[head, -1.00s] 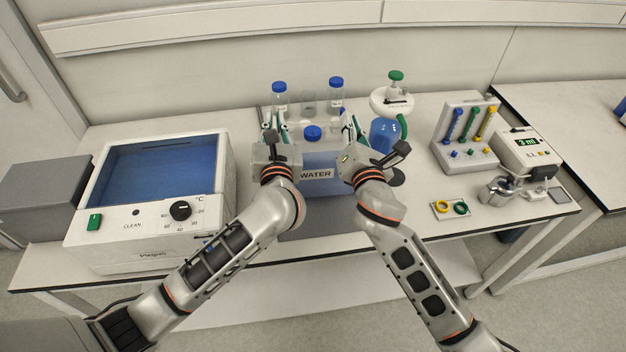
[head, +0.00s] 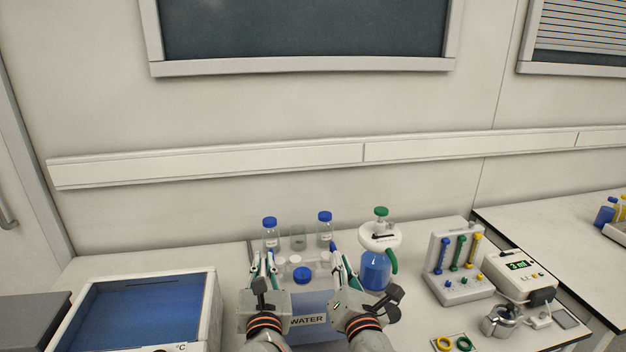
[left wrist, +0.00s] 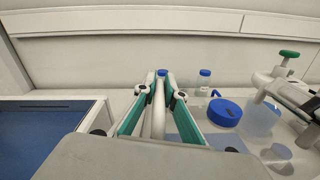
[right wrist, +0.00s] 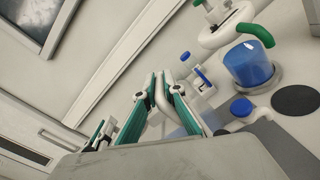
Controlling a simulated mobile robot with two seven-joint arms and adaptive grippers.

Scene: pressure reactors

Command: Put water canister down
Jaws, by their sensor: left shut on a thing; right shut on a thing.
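The water canister (head: 310,303) is a translucent bluish box with a blue cap (head: 303,274) and a "WATER" label. It is between my two grippers in the head view, upright above or on the bench; whether its base touches the bench is hidden. My left gripper (head: 263,265) is shut on the canister's left side, on a white handle (left wrist: 158,108) seen between its fingers in the left wrist view. My right gripper (head: 342,265) is shut on the right side, on a similar white handle (right wrist: 160,98) in the right wrist view. The cap also shows in the left wrist view (left wrist: 225,112).
Bottles with blue caps (head: 270,236) stand behind the canister. A blue-filled vessel with a green handle (head: 376,270) stands close to its right. A water bath (head: 213,312) is at the left. A valve rack (head: 455,265) and a meter (head: 519,270) are further right.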

